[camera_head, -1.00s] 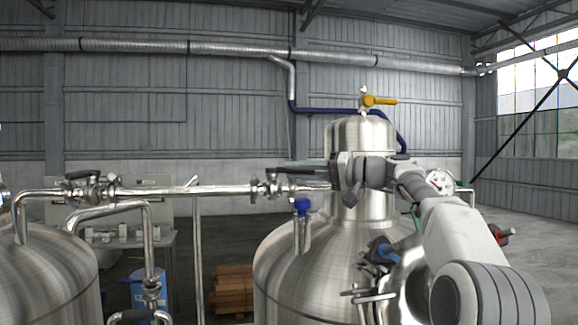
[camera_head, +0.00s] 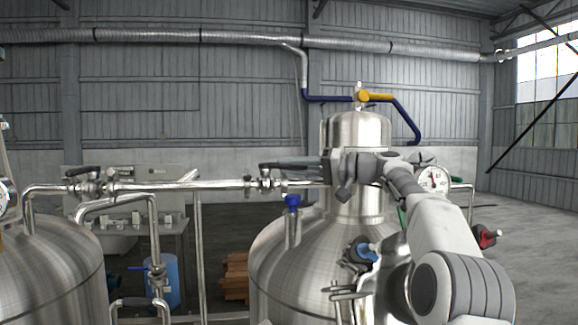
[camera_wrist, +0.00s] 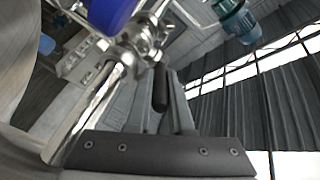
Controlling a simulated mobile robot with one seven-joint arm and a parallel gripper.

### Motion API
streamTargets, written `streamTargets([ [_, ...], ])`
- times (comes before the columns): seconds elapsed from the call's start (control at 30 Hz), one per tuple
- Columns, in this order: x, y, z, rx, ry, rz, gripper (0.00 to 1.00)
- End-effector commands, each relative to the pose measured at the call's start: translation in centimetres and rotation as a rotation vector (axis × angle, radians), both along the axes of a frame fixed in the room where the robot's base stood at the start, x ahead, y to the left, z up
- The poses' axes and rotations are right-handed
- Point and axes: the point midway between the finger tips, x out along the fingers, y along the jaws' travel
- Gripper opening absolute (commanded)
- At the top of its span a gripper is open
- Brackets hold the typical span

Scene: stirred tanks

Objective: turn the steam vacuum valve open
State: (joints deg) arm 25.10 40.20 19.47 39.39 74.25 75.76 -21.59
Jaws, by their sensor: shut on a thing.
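A steel valve (camera_head: 265,183) with a black lever sits on the horizontal pipe left of the right-hand tank's neck. No label shows, so I cannot confirm its name. My gripper (camera_head: 305,166) reaches in from the right and is shut on the black lever handle (camera_wrist: 160,88). In the wrist view the handle lies between the two grey fingers (camera_wrist: 160,104), with the steel valve body (camera_wrist: 122,55) just beyond. In the head view the lever lies about level, roughly along the pipe. Its far part is hidden by the fingers.
The right tank (camera_head: 300,262) stands close below my arm, with a blue-capped fitting (camera_head: 292,202), a gauge (camera_head: 434,180) and a red-handled valve (camera_head: 484,237). A yellow-handled valve (camera_head: 376,97) tops the tank. Another black-levered valve (camera_head: 88,182) is on the pipe at left.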

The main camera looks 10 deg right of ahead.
Motion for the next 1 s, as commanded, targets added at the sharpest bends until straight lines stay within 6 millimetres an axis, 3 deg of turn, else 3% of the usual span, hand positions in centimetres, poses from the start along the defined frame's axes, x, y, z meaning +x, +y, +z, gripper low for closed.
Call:
streamTargets([
  [0.3,0.0,0.0,0.1,0.002,-0.002,-0.002,0.0],
  [0.33,0.0,0.0,0.1,0.002,-0.002,-0.002,0.21],
  [0.5,0.0,0.0,0.1,0.001,-0.002,-0.001,0.5],
  [0.8,-0.1,-0.2,0.0,0.0,0.0,-0.001,0.5],
  [1.0,-1.2,-2.6,-0.2,0.0,-0.001,-0.004,0.5],
])
